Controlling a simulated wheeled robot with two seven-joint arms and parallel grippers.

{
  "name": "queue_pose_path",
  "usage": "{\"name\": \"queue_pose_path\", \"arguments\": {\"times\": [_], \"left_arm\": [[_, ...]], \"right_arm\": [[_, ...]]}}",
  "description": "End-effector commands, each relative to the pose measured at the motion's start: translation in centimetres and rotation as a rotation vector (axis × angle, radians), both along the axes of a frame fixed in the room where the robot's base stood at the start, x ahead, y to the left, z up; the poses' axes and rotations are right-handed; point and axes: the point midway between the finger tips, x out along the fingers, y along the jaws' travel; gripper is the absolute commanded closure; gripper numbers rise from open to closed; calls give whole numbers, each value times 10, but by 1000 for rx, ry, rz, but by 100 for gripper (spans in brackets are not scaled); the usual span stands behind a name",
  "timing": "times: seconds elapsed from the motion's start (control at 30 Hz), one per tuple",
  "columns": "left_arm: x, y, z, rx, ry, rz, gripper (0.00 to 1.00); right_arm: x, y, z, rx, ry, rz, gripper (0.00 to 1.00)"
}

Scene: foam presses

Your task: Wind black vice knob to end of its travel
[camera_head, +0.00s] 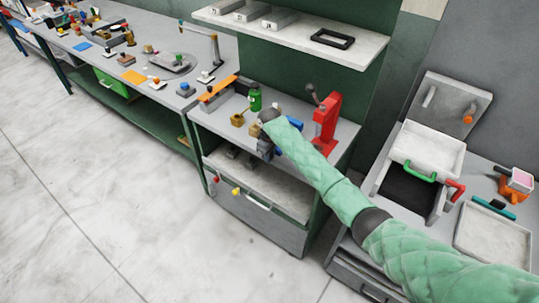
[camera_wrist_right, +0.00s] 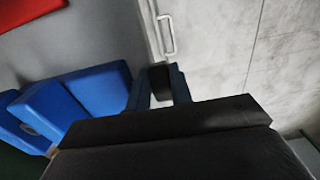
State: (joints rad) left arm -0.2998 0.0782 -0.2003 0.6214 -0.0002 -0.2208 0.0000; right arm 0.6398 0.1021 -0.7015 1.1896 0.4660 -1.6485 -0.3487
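The vice is blue and stands on the middle grey bench. In the head view only a blue part of it (camera_head: 294,123) shows beside my right arm, which hides the rest. In the right wrist view its blue blocks (camera_wrist_right: 95,92) fill the left side. The black vice knob (camera_wrist_right: 160,80) shows there between the two dark blue fingers of my right gripper (camera_wrist_right: 160,88), which appear closed against both its sides. In the head view my right gripper (camera_head: 266,149) points down at the bench's front edge; the knob is hidden. My left gripper is in neither view.
A red press (camera_head: 326,122) stands just right of my forearm. A drawer with a pale handle (camera_head: 258,202) lies below. The floor in front is clear.

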Motion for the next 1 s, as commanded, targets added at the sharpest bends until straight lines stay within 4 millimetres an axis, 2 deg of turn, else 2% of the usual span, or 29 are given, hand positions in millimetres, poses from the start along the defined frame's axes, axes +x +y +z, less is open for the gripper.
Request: {"name": "queue_pose_path", "arguments": {"times": [0.03, 0.1, 0.47, 1.0], "left_arm": [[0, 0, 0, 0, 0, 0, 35], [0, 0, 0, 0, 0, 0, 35], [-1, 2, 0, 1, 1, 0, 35], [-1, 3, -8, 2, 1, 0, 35]], "right_arm": [[0, 0, 0, 0, 0, 0, 92], [0, 0, 0, 0, 0, 0, 100], [2, 2, 2, -55, 39, 0, 100], [7, 8, 3, -364, 263, -1, 100]]}}
